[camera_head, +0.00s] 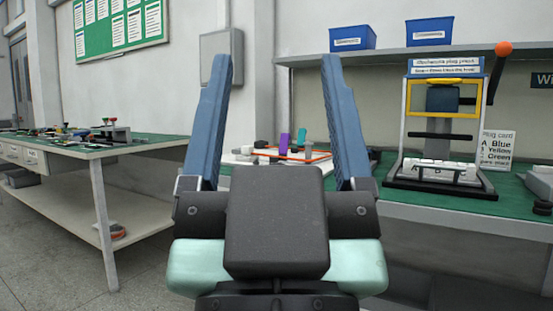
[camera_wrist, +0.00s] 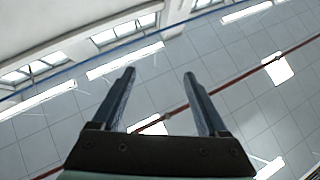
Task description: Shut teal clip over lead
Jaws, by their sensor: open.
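My gripper (camera_head: 277,60) is large in the foreground of the head view, its two blue fingers pointing up and spread wide apart with nothing between them. The wrist view also shows my gripper (camera_wrist: 160,73) open and empty against the ceiling. Beyond it, a small upright teal piece (camera_head: 301,136), which looks like the teal clip, stands on the bench behind. An orange-red lead (camera_head: 312,157) runs across a pale board beside it. The clip is small, so I cannot tell whether it is open or how it meets the lead. My gripper is well apart from both.
A purple upright piece (camera_head: 284,143) stands left of the teal one. A press with a yellow frame (camera_head: 442,83) and a plug card (camera_head: 497,149) stand on the right bench. A green-topped table (camera_head: 150,143) is at left; open floor lies before it.

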